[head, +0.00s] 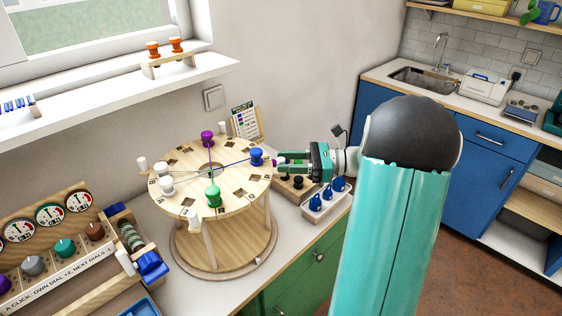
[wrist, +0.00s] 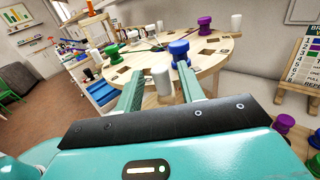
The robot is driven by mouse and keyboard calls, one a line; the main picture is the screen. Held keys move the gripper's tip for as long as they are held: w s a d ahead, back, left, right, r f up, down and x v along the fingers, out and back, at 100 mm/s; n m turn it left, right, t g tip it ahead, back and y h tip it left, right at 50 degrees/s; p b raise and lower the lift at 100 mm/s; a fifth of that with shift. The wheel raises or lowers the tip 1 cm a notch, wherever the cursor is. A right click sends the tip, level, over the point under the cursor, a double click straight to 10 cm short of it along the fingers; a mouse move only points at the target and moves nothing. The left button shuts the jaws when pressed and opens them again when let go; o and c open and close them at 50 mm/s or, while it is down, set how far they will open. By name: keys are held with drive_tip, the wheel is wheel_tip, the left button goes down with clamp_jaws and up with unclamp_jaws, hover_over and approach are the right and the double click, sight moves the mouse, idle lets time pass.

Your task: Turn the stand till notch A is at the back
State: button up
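The stand (head: 185,159) is a round wooden turntable top on legs over a lower disc. It carries a purple spool (head: 207,138), a blue spool (head: 256,156), a green spool (head: 213,195) and several white pegs at its rim, with cords strung across. Square dark notches ring the top; their letters are too small to read, so I cannot tell which is notch A. My gripper (head: 282,162) is at the stand's right edge. In the wrist view its fingers are apart, with a white peg (wrist: 161,81) between them and gaps on both sides.
A dial panel (head: 50,240) stands left of the stand. A rack of blue pieces (head: 326,203) stands right, beside the wooden block with dark knobs. A chart card (head: 246,121) stands behind, near the wall. The shelf (head: 110,95) overhangs at the back left.

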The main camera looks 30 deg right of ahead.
drive_tip(key=shift+x, duration=1.05)
clamp_jaws()
drive_tip(key=shift+s+a, duration=0.1)
drive_tip(key=shift+s, duration=0.05)
